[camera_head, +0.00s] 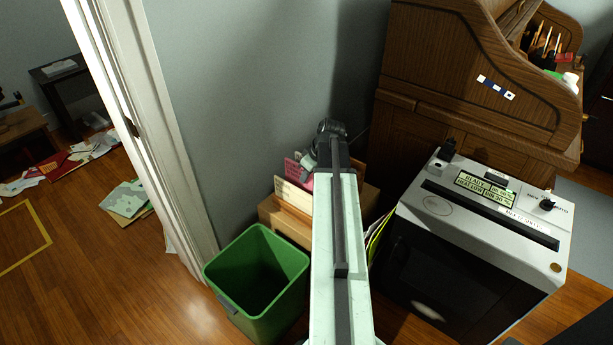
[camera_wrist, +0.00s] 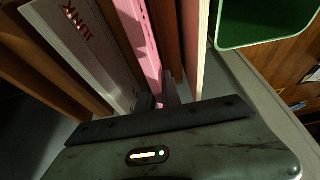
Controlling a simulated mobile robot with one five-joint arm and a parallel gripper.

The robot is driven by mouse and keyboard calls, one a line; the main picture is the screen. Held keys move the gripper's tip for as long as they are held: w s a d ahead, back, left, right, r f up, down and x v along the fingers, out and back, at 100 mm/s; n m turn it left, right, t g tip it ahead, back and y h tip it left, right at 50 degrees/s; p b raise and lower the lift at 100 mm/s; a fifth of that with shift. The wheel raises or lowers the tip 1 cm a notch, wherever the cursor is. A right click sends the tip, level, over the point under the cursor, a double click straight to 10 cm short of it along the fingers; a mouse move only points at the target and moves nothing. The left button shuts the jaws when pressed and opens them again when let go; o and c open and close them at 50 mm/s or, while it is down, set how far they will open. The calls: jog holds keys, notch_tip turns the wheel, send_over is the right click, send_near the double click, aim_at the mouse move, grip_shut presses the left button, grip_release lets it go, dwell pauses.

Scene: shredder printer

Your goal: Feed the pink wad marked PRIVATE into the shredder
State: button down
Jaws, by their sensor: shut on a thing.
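My gripper (camera_wrist: 158,102) is shut on a pink wad (camera_wrist: 148,50), which stands upright among other papers in a wooden sorter. In the head view my gripper (camera_head: 313,152) is low by the wall, with some pink (camera_head: 292,168) beside it; most of the wad is hidden there. No PRIVATE mark is readable. The shredder (camera_head: 430,205) appears to be the white-topped black machine on the right, with a long dark slot (camera_head: 490,215) and a lit display reading READY. My gripper is to the left of it, apart from it.
The wooden sorter (camera_head: 283,222) is beside an open green bin (camera_head: 255,312). A roll-top desk (camera_head: 470,75) stands behind the machine. A door frame (camera_head: 150,130) is at left.

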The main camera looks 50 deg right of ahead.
notch_tip(320, 180, up, 10)
jog(key=p, duration=0.9)
